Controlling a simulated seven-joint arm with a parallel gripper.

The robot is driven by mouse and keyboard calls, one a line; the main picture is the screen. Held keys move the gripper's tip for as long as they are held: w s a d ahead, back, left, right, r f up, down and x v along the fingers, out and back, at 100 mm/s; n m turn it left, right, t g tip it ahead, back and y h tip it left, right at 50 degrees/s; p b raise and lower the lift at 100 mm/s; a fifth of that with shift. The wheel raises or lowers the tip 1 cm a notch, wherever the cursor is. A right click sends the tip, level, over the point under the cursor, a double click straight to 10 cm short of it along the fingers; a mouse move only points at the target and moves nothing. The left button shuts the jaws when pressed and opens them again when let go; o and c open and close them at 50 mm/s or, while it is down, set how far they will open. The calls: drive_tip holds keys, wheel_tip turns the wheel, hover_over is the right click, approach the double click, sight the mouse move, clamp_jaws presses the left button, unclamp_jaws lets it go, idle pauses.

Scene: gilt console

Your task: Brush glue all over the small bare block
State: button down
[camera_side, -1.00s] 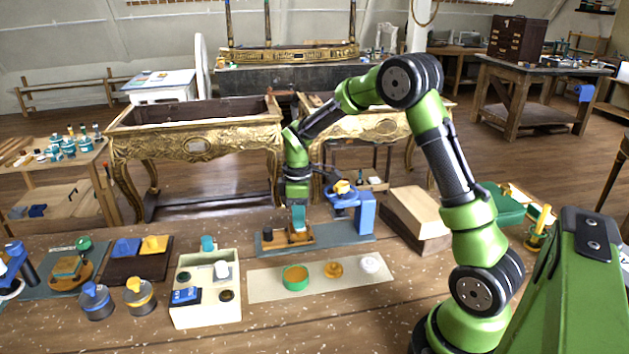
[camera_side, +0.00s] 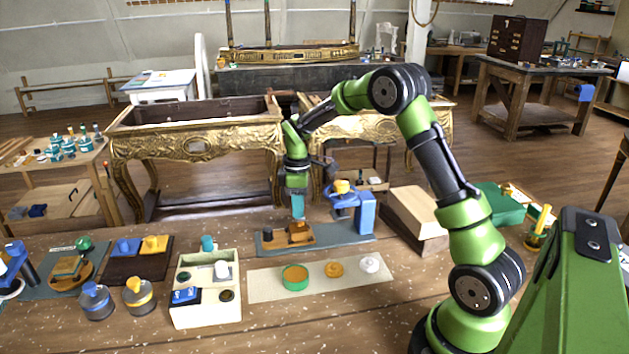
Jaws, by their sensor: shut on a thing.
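My gripper (camera_side: 297,190) is shut on a teal-handled tool (camera_side: 297,207), which points down. The tool's tip is too small to make out. It is above a brown block (camera_side: 300,232) on a small wooden board (camera_side: 271,246) on a grey-blue mat (camera_side: 345,237). A smaller dark piece (camera_side: 267,235) stands at the board's left. I cannot tell which piece is the bare block or whether glue is on either. A green-rimmed round dish (camera_side: 295,278) with orange-brown contents lies on a pale strip (camera_side: 265,286) in front; I cannot tell whether it holds glue.
A blue stand (camera_side: 365,212) with a yellow-topped part rises close on the right of the board. An orange dish (camera_side: 333,268) and a white one (camera_side: 369,264) share the strip. A cream box (camera_side: 207,315) stands left, a wooden block (camera_side: 412,214) right.

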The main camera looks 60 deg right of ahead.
drive_tip(key=shift+s+a, duration=1.5)
drive_tip(key=shift+a, duration=0.05)
drive_tip(key=shift+w+d, duration=1.7)
drive_tip(key=shift+d, duration=0.05)
drive_tip(key=shift+r, duration=3.9)
drive_tip(key=shift+a, duration=0.1)
